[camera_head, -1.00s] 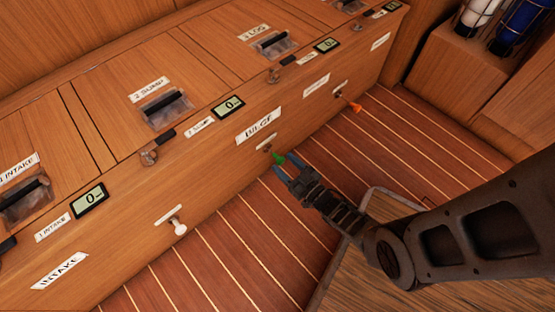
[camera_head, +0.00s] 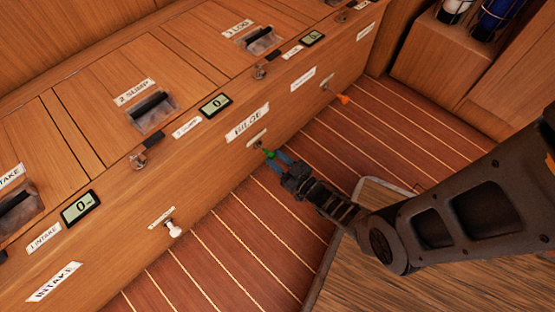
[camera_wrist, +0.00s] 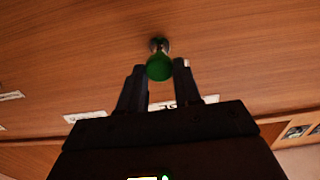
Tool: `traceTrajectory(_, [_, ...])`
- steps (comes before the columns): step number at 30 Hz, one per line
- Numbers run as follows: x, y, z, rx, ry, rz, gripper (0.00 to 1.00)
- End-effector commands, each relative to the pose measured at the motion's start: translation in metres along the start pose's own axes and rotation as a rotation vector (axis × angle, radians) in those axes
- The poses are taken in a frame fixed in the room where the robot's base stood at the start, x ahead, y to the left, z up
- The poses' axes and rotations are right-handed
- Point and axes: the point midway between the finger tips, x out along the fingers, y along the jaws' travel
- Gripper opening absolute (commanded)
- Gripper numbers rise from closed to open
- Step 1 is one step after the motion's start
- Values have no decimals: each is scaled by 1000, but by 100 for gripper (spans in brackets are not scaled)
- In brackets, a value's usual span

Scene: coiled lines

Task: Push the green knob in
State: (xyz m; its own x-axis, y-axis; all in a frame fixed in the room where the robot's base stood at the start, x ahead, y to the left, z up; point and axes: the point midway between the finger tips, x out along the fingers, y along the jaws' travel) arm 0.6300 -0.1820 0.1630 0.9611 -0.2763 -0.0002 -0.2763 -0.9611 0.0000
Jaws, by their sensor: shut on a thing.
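The green knob (camera_head: 268,153) sticks out of the wooden front panel below the BILGE label (camera_head: 247,122), on a short metal stem. It also shows in the wrist view (camera_wrist: 159,66), between the ends of my two dark fingers. My gripper (camera_head: 276,158) reaches the knob from the right in the head view and is shut on it. In the wrist view the stem and its round base (camera_wrist: 159,43) show just past the knob, with a short gap to the knob's wide end.
A white knob (camera_head: 174,230) sticks out of the panel to the left and an orange knob (camera_head: 343,99) to the right. Several clear-covered switches and small displays (camera_head: 215,105) line the top. The striped floor (camera_head: 230,240) in front is clear.

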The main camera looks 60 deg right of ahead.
Motion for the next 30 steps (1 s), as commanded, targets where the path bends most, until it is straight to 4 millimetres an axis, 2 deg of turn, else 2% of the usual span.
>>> traceTrajectory(7, [3, 0, 0, 0, 1, -1, 0])
traceTrajectory(15, [30, 0, 0, 0, 1, -2, 0])
traceTrajectory(23, [32, 0, 0, -2, 0, -2, 0])
traceTrajectory(24, [32, 0, 0, -2, 0, -2, 36])
traceTrajectory(30, [31, 0, 0, -1, 0, -1, 55])
